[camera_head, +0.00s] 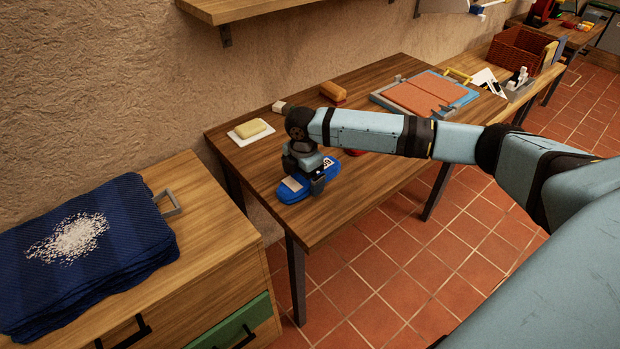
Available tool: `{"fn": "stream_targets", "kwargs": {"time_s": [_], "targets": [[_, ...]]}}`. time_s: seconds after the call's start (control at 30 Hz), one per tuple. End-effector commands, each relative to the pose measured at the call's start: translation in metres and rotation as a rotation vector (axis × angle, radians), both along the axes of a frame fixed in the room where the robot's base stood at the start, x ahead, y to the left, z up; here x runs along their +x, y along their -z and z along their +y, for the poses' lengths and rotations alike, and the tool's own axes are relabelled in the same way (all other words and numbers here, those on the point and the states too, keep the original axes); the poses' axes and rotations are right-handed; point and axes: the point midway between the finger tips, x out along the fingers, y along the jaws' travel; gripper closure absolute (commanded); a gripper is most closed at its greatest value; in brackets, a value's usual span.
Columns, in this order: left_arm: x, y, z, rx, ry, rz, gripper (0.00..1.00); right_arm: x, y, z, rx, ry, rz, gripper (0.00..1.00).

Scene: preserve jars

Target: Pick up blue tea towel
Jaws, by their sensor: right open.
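A bright blue, folded-looking item (323,172), which seems to be the blue tea towel, lies on the wooden table (262,165) near its front left corner. A pale patch shows on its left part. My right gripper (304,181) is open and points down over this item, hiding its middle. I cannot tell whether the fingers touch it. A larger dark blue folded cloth (140,215) with white grains on top lies on the wooden cabinet at the left. My left gripper is not in view.
The cabinet (215,240) has a green drawer. A yellow block on a white plate (243,138), a small pale block (279,106) and a brown brush-like block (333,92) stand farther back. An orange-and-blue board (415,97) lies to the right. A shelf (240,8) overhangs the wall.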

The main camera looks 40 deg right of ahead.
Motion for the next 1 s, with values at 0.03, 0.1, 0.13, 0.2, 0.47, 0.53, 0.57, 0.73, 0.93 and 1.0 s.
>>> {"fn": "stream_targets", "kwargs": {"time_s": [0.03, 0.1, 0.13, 0.2, 0.47, 0.53, 0.57, 0.73, 0.93, 1.0], "targets": [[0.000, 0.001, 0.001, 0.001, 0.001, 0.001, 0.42, 0.000, 0.008, 0.000, 0.000, 0.000, 0.001, 0.00], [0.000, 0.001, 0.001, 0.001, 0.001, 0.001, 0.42, 0.000, 0.013, 0.000, -0.001, 0.000, 0.001, 0.00], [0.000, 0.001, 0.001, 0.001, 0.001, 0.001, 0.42, 0.000, 0.014, 0.000, -0.001, -0.001, 0.001, 0.00], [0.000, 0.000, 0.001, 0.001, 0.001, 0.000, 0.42, 0.000, 0.014, 0.000, -0.001, -0.001, 0.000, 0.00], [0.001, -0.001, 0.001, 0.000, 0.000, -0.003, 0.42, 0.000, 0.014, 0.000, -0.001, 0.000, 0.000, 0.34], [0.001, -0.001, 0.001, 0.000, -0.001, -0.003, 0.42, 0.000, 0.013, 0.000, -0.001, 0.000, 0.000, 0.51], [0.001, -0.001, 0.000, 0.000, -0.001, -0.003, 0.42, 0.000, 0.013, 0.000, -0.001, 0.000, 0.000, 0.55], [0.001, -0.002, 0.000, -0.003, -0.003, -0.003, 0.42, 0.000, 0.013, 0.000, 0.000, 0.000, -0.001, 0.55], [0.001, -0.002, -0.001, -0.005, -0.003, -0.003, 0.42, 0.001, 0.004, 0.000, 0.000, 0.000, -0.002, 0.55], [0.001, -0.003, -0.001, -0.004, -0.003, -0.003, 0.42, 0.001, -0.007, 0.001, 0.001, 0.000, -0.004, 0.55]]}}
